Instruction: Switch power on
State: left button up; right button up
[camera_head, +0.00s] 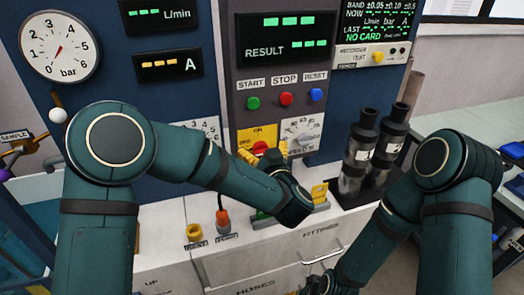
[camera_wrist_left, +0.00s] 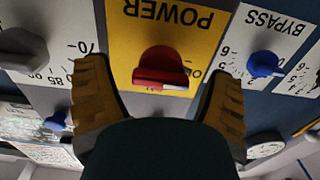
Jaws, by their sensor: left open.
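The red power knob (camera_head: 261,147) sits on a yellow plate (camera_head: 264,133) low on the grey control panel, partly hidden by my left gripper. In the left wrist view the red knob (camera_wrist_left: 161,70) shows upside down under the word POWER, between and beyond my fingers. My left gripper (camera_head: 266,156) is open in front of the knob; its two yellowish fingers also show in the wrist view (camera_wrist_left: 158,72), one on either side, with visible gaps to the knob.
A grey dial knob (camera_head: 303,140) is right of the power plate. A blue bypass knob (camera_wrist_left: 264,64) shows in the wrist view. START (camera_head: 253,103), STOP (camera_head: 286,98) and RESET (camera_head: 317,95) buttons sit above. Two dark-capped clear cylinders (camera_head: 359,150) (camera_head: 389,145) stand at right.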

pick_arm(q)
jog(key=c, duration=1.2)
jog(key=m+p, duration=0.4)
jog(key=shift+d+r+m+p, duration=0.15)
jog(key=shift+m+p, duration=0.15)
jog(key=shift+m, duration=0.1)
jog(key=m+p, duration=0.6)
jog(key=m, duration=0.1)
jog(key=shift+w+p, duration=0.1)
jog(key=shift+p, duration=0.2)
jog(key=shift+f+m+p, duration=0.2)
jog(key=shift+m+p, duration=0.5)
jog(key=shift+m, duration=0.3)
jog(key=shift+f+m+p, duration=0.2)
jog(key=shift+m+p, duration=1.3)
jog(key=shift+m, duration=0.6)
